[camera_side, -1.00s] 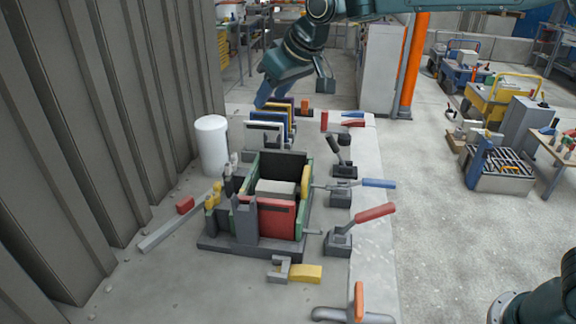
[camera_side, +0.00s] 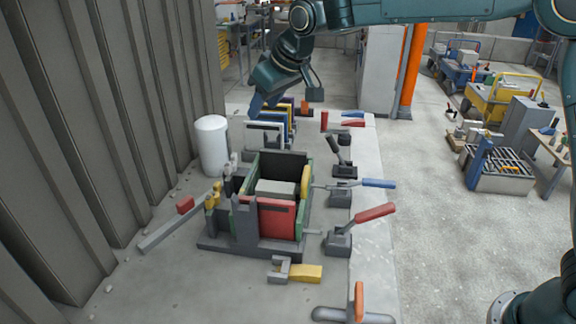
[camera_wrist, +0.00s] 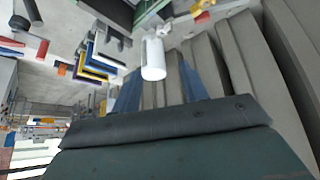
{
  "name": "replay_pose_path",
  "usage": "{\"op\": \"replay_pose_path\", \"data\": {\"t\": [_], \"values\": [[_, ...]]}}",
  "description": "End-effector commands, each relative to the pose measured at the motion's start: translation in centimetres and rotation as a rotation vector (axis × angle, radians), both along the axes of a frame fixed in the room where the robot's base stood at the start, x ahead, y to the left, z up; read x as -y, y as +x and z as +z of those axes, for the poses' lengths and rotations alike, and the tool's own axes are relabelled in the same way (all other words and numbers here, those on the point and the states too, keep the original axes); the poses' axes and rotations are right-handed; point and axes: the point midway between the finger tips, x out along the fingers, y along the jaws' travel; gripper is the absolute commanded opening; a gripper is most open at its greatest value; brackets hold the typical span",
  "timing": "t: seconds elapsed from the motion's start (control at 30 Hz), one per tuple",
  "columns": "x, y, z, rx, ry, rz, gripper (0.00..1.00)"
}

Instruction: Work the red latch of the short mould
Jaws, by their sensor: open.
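A latch with a red handle (camera_side: 374,212) and a grey base (camera_side: 337,243) stands to the right of the mould's front end. Its handle slants up to the right, and a thin rod points from its base towards the mould. The mould (camera_side: 304,225) has green side walls, a red front panel (camera_side: 275,218) and a grey block (camera_side: 275,187) inside. My gripper (camera_side: 257,104) is behind the mould, above the row of upright panels and well away from the red latch. In the wrist view its blue fingers (camera_wrist: 158,78) are apart with nothing between them.
A latch with a blue handle (camera_side: 378,183) and one with a dark handle (camera_side: 338,150) stand behind the red one. A white cylinder (camera_side: 212,145) stands beside the ribbed wall (camera_side: 110,110). A yellow-ended piece (camera_side: 305,273) lies in front. The right table strip is mostly clear.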

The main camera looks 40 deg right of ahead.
Motion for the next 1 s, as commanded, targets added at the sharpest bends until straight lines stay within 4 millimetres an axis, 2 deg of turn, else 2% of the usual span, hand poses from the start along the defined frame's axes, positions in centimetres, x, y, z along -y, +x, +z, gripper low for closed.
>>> {"op": "replay_pose_path", "data": {"t": [0.17, 0.27, 0.4, 0.6, 0.8, 1.0], "values": [[2.3, -2.3, -2.2, -0.105, -0.135, 0.047, 0.44], [4.0, -4.3, -3.7, -0.196, -0.229, 0.092, 0.44], [6.3, -7.7, -5.4, -0.351, -0.341, 0.166, 0.44], [8.9, -13.1, -6.9, -0.583, -0.439, 0.286, 0.44], [10.2, -17.6, -7.4, -0.767, -0.459, 0.390, 0.44], [10.5, -19.6, -7.4, -0.846, -0.451, 0.440, 0.44]]}}
